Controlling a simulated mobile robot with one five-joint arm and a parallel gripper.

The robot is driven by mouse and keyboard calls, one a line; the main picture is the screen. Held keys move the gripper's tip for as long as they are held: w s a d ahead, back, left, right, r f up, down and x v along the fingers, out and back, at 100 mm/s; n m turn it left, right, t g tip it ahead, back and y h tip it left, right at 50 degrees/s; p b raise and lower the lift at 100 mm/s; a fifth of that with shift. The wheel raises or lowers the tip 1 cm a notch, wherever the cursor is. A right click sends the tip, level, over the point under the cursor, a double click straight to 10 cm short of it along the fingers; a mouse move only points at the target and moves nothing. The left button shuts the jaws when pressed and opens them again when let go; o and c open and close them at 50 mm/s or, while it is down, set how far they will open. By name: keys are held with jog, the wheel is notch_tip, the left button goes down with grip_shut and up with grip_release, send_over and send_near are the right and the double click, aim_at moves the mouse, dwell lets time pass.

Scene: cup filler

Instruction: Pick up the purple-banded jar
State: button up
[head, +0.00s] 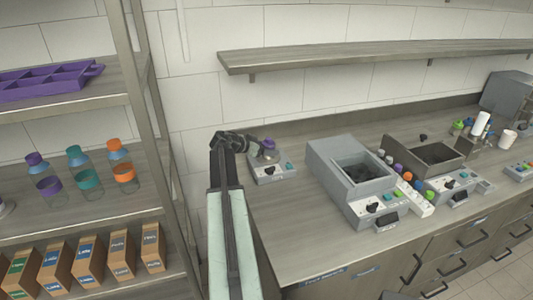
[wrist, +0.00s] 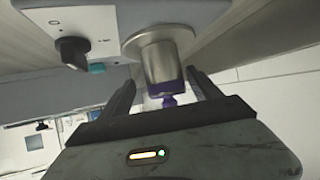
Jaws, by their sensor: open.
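The purple-banded jar (head: 48,187) stands on the middle shelf at the left in the head view. It has a purple cap, a clear bluish body and a purple band, and is apart from my gripper. My gripper (head: 250,140) is open over the counter, beside a small grey machine (head: 273,172). In the wrist view, a metal cylinder (wrist: 162,60) with a purple end part (wrist: 170,100) lies ahead of and partly between the open fingers (wrist: 160,82). I cannot tell whether they touch it. The jar is not recognisable in the wrist view.
Teal-banded (head: 89,179) and orange-banded (head: 124,173) jars stand right of the purple-banded one. Cardboard boxes (head: 87,263) fill the lower shelf; a purple tray (head: 45,83) is above. A shelf post (head: 140,90) separates the rack from the counter. A grey bin machine (head: 330,160) stands to the right.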

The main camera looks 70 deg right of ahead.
aim_at(272, 147)
jog(key=x, duration=0.1)
jog(key=b+x, duration=0.1)
jog(key=w+x, duration=0.1)
jog(key=x, duration=0.1)
jog(key=shift+s+d+b, duration=0.1)
jog(key=shift+d+b, duration=0.25)
jog(key=shift+b, duration=0.05)
jog(key=shift+s+d+f, duration=0.15)
jog(key=shift+s+d, duration=0.1)
jog(key=shift+d, duration=0.05)
grip_shut()
jog(key=shift+r, duration=0.3)
notch_tip(272, 147, up, 4)
jog(key=p, duration=0.4)
jog(key=shift+f, duration=0.2)
jog(key=s+a+r+p, duration=0.1)
jog(key=s+a, duration=0.9)
jog(key=s, duration=0.2)
jog(key=shift+s, duration=0.25)
